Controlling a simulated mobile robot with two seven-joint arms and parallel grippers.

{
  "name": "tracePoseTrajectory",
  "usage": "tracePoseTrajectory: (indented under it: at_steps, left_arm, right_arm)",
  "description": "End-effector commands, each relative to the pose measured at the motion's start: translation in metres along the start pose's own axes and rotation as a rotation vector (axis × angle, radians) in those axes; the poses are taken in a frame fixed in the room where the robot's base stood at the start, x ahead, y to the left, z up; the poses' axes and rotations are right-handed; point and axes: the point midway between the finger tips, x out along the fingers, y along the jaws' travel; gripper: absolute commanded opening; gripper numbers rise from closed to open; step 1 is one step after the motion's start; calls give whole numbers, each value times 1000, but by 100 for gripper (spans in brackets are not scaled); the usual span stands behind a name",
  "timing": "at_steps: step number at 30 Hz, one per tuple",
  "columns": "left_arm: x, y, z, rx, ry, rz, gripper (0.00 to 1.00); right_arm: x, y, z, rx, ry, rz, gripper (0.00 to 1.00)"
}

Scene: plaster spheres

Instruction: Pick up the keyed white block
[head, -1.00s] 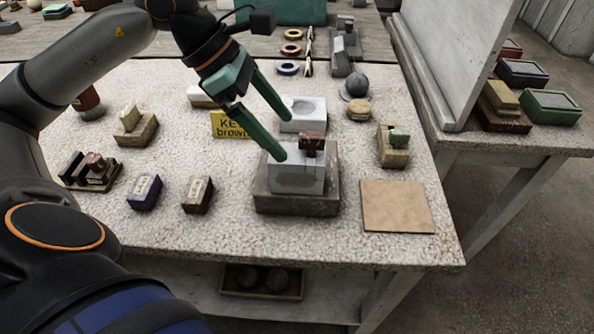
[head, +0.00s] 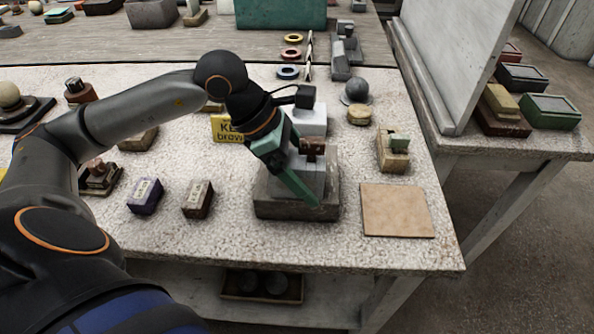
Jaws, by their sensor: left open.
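A white block (head: 312,182) with a brown key piece (head: 311,146) on its top sits in a grey stone tray (head: 270,208) near the middle of the table. A second white block (head: 314,119) without a brown piece stands behind it, partly hidden by my arm. My left gripper (head: 306,176) is open at the front block. One green finger slants down across the block's front, its tip near the tray's front rim. The other finger is mostly hidden, and I cannot tell whether either touches the block. My right gripper is not in view.
A yellow sign (head: 227,128) reads partly "KEY brown". A tan square board (head: 397,210) lies right of the tray. A purple block (head: 145,196) and a dark brown block (head: 198,198) lie to its left. A tan block with a green piece (head: 393,150) stands at right.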

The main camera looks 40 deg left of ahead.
Motion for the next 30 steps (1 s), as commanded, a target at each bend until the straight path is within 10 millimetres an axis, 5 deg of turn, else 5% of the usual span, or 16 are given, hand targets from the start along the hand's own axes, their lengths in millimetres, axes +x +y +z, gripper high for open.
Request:
tracePoseTrajectory:
  at_steps: [27, 30]
  left_arm:
    - [-1, 0, 0, 0, 1, 0, 0]
    - [-1, 0, 0, 0, 1, 0, 0]
  right_arm:
    - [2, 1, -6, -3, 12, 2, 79]
    - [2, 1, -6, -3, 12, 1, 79]
